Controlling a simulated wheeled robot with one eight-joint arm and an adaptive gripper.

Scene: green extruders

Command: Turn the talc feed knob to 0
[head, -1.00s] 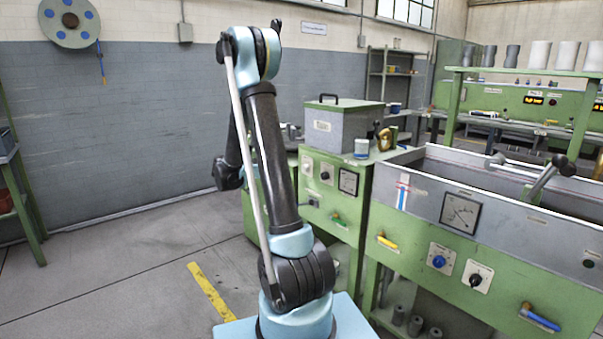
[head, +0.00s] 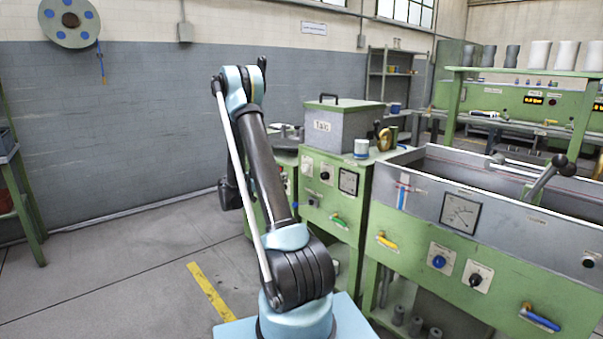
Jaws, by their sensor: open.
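The grey box with a lid and a "Talc" label (head: 340,125) stands on a green cabinet (head: 345,205) in the middle of the view. Below it, a small black knob on a white plate (head: 326,175) sits on the cabinet front, left of a square dial gauge (head: 348,182). The knob's scale and pointer are too small to read. My arm stands left of the cabinet, and its black wrist part shows low behind the upper arm. My gripper is hidden behind the arm, so its fingers and their distance from the knob do not show.
A green handle (head: 338,222) and a yellow handle (head: 387,242) stick out of the fronts. A long trough (head: 500,205) at the right carries a blue knob (head: 439,261), a black knob (head: 475,280) and a gauge (head: 461,212). Floor at the left is free.

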